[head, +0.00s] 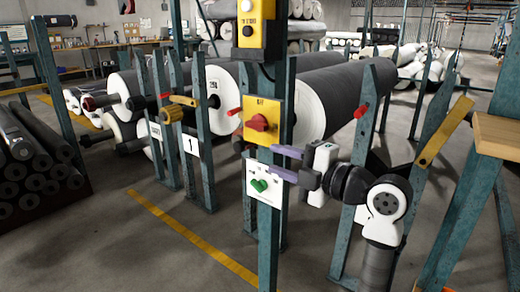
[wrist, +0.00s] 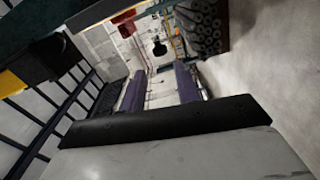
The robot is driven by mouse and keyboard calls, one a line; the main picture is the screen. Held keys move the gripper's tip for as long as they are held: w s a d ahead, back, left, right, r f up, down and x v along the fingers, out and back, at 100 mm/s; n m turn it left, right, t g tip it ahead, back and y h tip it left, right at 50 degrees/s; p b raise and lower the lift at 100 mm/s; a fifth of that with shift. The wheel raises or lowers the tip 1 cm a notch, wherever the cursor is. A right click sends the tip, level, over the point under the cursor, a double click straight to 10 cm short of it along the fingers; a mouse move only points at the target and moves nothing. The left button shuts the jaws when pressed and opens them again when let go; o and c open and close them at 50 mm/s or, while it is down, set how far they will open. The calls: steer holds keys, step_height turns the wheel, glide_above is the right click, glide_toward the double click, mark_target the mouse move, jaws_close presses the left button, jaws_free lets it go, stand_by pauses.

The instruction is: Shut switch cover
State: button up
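A yellow switch plate (head: 277,109) with a red rotary knob (head: 260,123) is mounted on a teal post at the centre of the head view. I cannot tell which part is a hinged cover, or how far it stands open. My gripper (head: 272,160) is just below and to the right of the knob, in front of the post. Its two purple fingers are apart with nothing visible between them. The wrist view also shows the gripper (wrist: 160,88) with its fingers spread. A yellow piece (wrist: 12,86) shows at that view's left edge, probably part of the switch.
A yellow button box (head: 250,30) is above the switch. Large grey rolls (head: 335,95) on teal racks stand behind. A wooden ledge (head: 497,135) is at right. Floor at front left is clear.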

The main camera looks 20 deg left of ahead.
steer(key=shift+v, duration=1.25)
steer(key=shift+a, duration=0.1)
